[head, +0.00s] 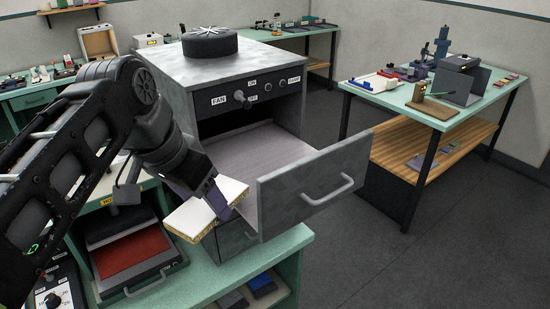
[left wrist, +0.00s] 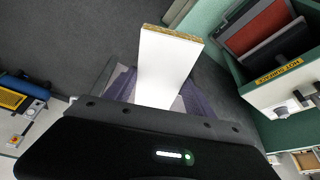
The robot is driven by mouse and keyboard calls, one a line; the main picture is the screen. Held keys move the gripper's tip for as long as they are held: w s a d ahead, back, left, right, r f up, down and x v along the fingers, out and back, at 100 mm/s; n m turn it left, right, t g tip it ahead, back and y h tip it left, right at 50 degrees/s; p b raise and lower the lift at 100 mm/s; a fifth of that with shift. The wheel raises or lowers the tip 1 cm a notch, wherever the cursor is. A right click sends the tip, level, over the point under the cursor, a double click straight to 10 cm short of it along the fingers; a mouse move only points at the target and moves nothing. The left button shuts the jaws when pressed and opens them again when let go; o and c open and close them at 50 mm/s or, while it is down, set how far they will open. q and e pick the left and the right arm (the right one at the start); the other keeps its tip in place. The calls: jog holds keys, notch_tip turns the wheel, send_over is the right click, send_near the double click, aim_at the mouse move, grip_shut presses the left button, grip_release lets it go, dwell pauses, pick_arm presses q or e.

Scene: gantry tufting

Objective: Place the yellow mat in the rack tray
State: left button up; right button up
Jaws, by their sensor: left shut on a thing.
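My left gripper (head: 218,198) is shut on a flat slab with a white face and a speckled yellow edge, which looks like the yellow mat (head: 190,222). The mat is held tilted, in front of the open drawer (head: 300,192) of a grey cabinet. In the left wrist view the mat (left wrist: 168,65) sticks out from between the purple fingers of the gripper (left wrist: 160,98), its yellow edge at the far end. I cannot tell for sure which thing is the rack tray; the pulled-out drawer has a pale, empty floor. My right gripper is not in view.
An open green box (head: 95,204) with red and dark slabs inside stands left of the cabinet (head: 225,75). A black round device (head: 210,43) sits on the cabinet top. A table (head: 425,100) with tools stands at right. Bare floor (head: 400,260) lies between.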

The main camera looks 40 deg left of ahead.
aim_at(233, 181)
pick_arm(q)
jog(key=shift+s, duration=0.25)
jog(key=shift+w+f+b, duration=0.1)
jog(key=shift+w+b, duration=0.2)
jog(key=shift+w, duration=0.25)
jog(key=w+b, duration=0.1)
jog(key=w, duration=0.1)
jog(key=w+b, duration=0.1)
jog(key=w, duration=0.2)
jog(key=w+b, duration=0.1)
jog(key=w, duration=0.1)
jog(key=shift+w+a+f, duration=0.15)
jog(key=shift+w+a, duration=0.2)
jog(key=shift+a, duration=0.05)
jog(key=w, duration=0.6)
jog(key=w+a, duration=0.1)
jog(key=w, duration=0.2)
jog(key=shift+w+r, duration=0.15)
jog(key=shift+r, duration=0.15)
notch_tip(233, 181, down, 3)
jog(key=shift+f, duration=0.2)
jog(key=shift+f, duration=0.2)
jog(key=o, duration=1.5)
